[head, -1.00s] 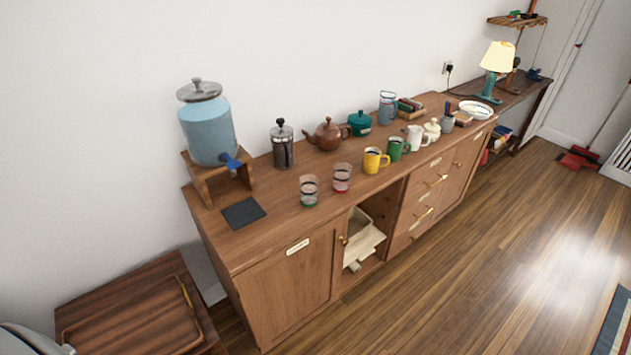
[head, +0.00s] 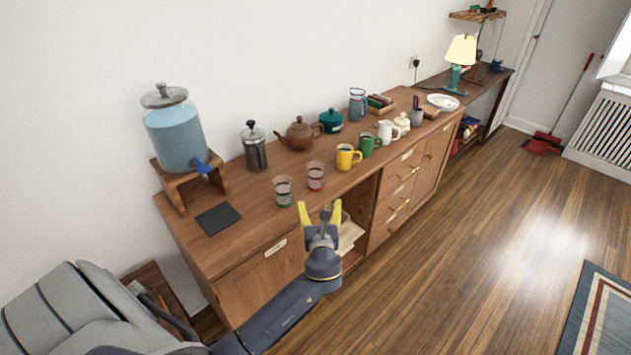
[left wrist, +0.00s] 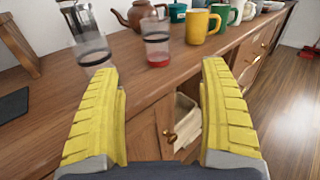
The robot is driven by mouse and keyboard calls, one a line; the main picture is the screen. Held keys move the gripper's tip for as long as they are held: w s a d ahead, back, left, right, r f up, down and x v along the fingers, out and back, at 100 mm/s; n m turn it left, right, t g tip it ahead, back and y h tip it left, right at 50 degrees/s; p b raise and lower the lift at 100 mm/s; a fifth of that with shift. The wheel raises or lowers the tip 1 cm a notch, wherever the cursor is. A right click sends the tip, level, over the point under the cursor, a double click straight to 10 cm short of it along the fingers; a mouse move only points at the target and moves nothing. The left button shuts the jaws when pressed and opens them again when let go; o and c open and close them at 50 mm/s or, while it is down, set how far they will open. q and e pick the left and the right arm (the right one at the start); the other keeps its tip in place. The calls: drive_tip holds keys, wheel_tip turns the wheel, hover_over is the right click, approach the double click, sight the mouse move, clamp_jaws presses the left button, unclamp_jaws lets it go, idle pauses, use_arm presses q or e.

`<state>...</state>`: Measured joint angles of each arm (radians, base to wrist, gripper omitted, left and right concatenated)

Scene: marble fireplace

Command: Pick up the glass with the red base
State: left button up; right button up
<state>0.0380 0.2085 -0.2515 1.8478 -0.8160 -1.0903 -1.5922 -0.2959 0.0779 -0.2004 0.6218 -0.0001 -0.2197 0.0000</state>
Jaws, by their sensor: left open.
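The glass with the red base (head: 316,176) stands upright on the wooden sideboard, a clear tumbler with a dark band. It also shows in the left wrist view (left wrist: 157,44), beyond and between my fingers. A similar glass with a green base (head: 283,191) stands just left of it; in the left wrist view this glass (left wrist: 93,54) is partly hidden by my left finger. My left gripper (head: 320,208), with yellow fingers, is open and empty in front of the sideboard's front edge, short of both glasses. My right gripper is not in view.
A yellow mug (head: 345,157) and a green mug (head: 368,146) stand right of the glasses. Behind are a French press (head: 255,148) and a brown teapot (head: 299,134). A water dispenser (head: 177,135) and dark mat (head: 218,218) are left. The sideboard (head: 240,240) has an open compartment below.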

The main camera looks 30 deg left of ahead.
sight(316, 173)
use_arm(q)
drive_tip(key=shift+y, duration=0.3)
drive_tip(key=x, duration=0.3)
drive_tip(key=r+x, duration=0.1)
drive_tip(key=x, duration=0.3)
drive_tip(key=r+x, duration=0.1)
drive_tip(key=x, duration=0.3)
drive_tip(key=shift+x, duration=3.2)
drive_tip(key=shift+s+a, duration=0.1)
drive_tip(key=c, duration=1.7)
